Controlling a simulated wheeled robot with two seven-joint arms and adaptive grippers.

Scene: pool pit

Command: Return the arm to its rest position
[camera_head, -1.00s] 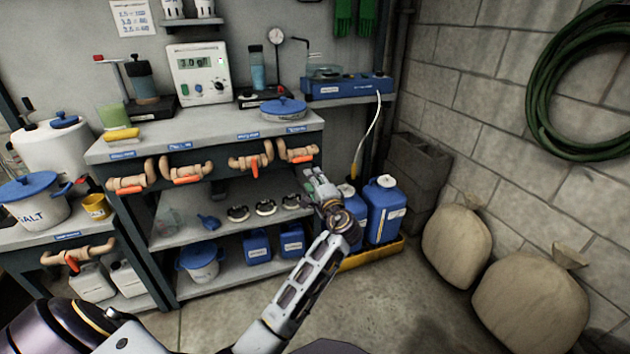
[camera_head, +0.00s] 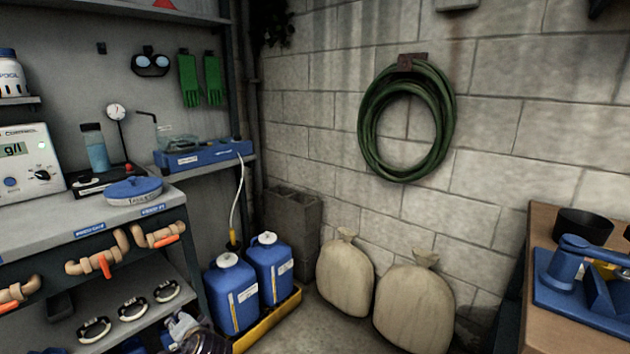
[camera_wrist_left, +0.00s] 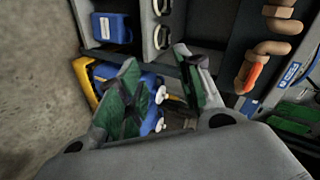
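My left gripper (camera_head: 186,328) shows at the bottom edge of the head view, in front of the lower shelf and the blue jugs; only its tip end is in the picture. In the left wrist view its two green-padded fingers (camera_wrist_left: 160,92) stand apart with nothing held between them. The blue jugs (camera_wrist_left: 150,82) show behind and between the fingers there, apart from them as far as I can tell. My right gripper is in neither view.
Two blue jugs (camera_head: 232,291) stand in a yellow tray (camera_head: 272,328) beside the shelf unit. Pipe valves (camera_head: 92,262) with orange handles line the counter front. Two sacks (camera_head: 343,278) lean near the wall. A wooden bench (camera_head: 545,225) with a blue vise (camera_head: 578,270) stands at right.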

